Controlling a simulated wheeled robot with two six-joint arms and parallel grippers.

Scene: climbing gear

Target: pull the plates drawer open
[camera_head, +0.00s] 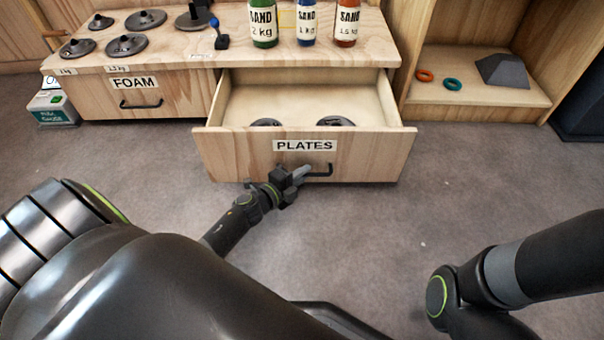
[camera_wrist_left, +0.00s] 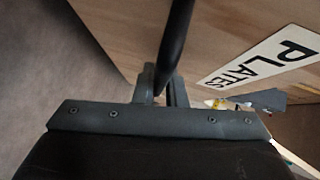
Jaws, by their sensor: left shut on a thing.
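The plates drawer (camera_head: 235,157) is a light wooden drawer with a "PLATES" label, and it stands well out of the bench. Two dark round plates (camera_head: 335,121) show inside it, partly hidden by its front. My left gripper (camera_head: 302,174) is at the left part of the dark bar handle (camera_head: 326,170) on the drawer front. In the left wrist view the gripper's fingers (camera_wrist_left: 165,88) are shut around the black handle bar (camera_wrist_left: 175,40), beside the "PLATES" label. My right arm shows at the lower right of the head view, but its gripper is out of frame.
The closed foam drawer (camera_head: 180,95) is to the left. Several weight plates and three sand bottles, one of them green (camera_head: 263,25), stand on the bench top (camera_head: 230,52). An open shelf (camera_head: 480,92) with two rings stands at right. The grey floor before the drawer is clear.

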